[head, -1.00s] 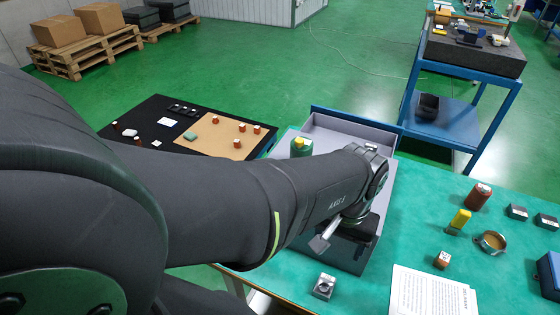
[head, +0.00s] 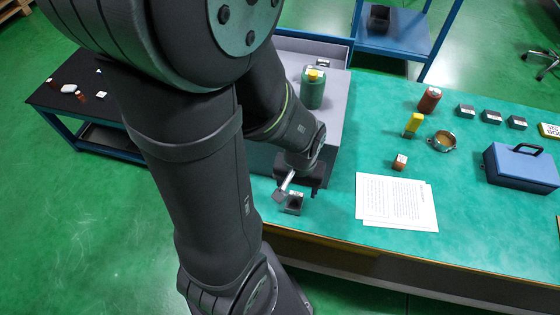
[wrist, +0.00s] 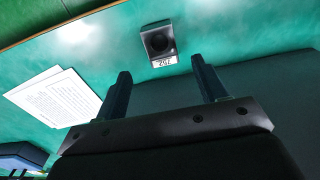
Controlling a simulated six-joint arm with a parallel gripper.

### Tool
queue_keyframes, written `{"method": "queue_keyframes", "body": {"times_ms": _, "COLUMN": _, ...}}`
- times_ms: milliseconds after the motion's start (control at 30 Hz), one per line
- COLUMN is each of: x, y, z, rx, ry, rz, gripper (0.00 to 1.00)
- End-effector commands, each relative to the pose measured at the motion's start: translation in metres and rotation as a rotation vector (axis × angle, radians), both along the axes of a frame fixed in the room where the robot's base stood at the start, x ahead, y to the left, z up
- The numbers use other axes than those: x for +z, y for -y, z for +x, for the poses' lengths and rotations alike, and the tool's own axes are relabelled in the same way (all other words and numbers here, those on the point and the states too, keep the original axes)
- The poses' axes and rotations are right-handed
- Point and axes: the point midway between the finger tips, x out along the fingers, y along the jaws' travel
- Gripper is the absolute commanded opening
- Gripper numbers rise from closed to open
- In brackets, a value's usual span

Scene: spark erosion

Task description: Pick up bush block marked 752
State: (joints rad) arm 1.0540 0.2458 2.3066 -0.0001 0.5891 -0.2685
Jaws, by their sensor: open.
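Printed sheets (head: 396,202) lie right of the block.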

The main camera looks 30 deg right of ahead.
Motion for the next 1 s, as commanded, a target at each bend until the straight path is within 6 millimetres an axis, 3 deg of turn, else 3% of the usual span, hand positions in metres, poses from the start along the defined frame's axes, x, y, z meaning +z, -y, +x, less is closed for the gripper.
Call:
{"method": "queue_keyframes", "body": {"times_ms": 267, "x": -0.012, "y": -0.001, "z": 0.000, "rx": 0.000, "ry": -0.001, "rz": 0.003, "gripper": 0.65}}
{"method": "queue_keyframes", "body": {"times_ms": 700, "x": -0.054, "y": -0.005, "z": -0.001, "rx": 0.000, "ry": 0.000, "rz": 0.003, "gripper": 0.65}}
{"method": "queue_keyframes", "body": {"times_ms": 1000, "x": -0.060, "y": -0.004, "z": 0.000, "rx": 0.000, "ry": 0.001, "rz": 0.000, "gripper": 0.65}}
